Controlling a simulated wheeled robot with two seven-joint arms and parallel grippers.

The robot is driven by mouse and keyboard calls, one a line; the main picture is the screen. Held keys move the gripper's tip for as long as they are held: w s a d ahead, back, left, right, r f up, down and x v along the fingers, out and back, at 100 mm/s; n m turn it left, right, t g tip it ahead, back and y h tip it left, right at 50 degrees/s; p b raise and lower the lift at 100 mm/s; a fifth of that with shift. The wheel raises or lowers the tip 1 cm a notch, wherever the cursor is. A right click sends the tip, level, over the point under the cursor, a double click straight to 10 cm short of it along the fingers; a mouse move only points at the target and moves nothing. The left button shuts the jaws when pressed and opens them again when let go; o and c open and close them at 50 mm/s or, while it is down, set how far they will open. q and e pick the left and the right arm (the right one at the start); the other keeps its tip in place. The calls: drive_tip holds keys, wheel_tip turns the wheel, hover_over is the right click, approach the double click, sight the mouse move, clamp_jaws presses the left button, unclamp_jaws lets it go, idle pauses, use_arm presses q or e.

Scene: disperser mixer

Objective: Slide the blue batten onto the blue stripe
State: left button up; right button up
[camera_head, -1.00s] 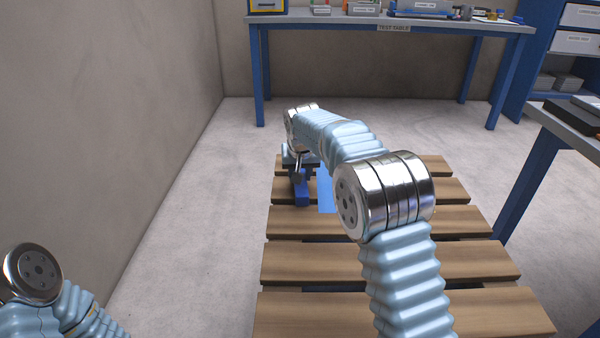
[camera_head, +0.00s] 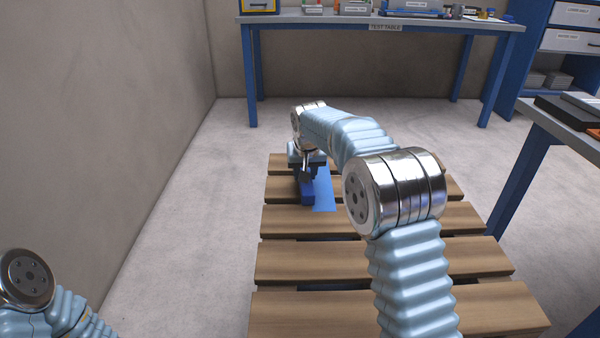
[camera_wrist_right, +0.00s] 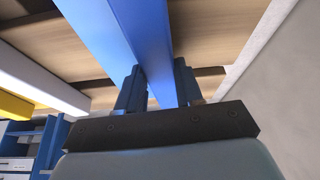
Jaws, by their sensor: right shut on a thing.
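The blue batten (camera_head: 307,193) lies on the wooden slats. It is dark blue, and its near end shows below my right gripper. The lighter blue stripe (camera_head: 325,195) is on the slats directly to its right; the batten's right side borders it, and any overlap is hard to tell. My right gripper (camera_head: 309,173) points down at the batten, shut on it. In the right wrist view the batten (camera_wrist_right: 105,30) runs between the two fingers (camera_wrist_right: 158,88). My right arm hides part of the slats right of the stripe. My left gripper is out of view.
The slatted wooden pallet (camera_head: 380,262) has gaps between its boards. A blue-legged table (camera_head: 300,20) stands at the back and another (camera_head: 548,125) at the right. A wall (camera_head: 90,110) rises at the left. The near slats are clear.

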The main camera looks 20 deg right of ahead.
drive_tip(key=shift+s+d, duration=0.2)
drive_tip(key=shift+d, duration=0.55)
drive_tip(key=shift+s+d, duration=0.25)
drive_tip(key=shift+d, duration=0.5)
drive_tip(key=shift+s+d, duration=0.2)
drive_tip(key=shift+d, duration=0.55)
drive_tip(key=o, duration=1.2)
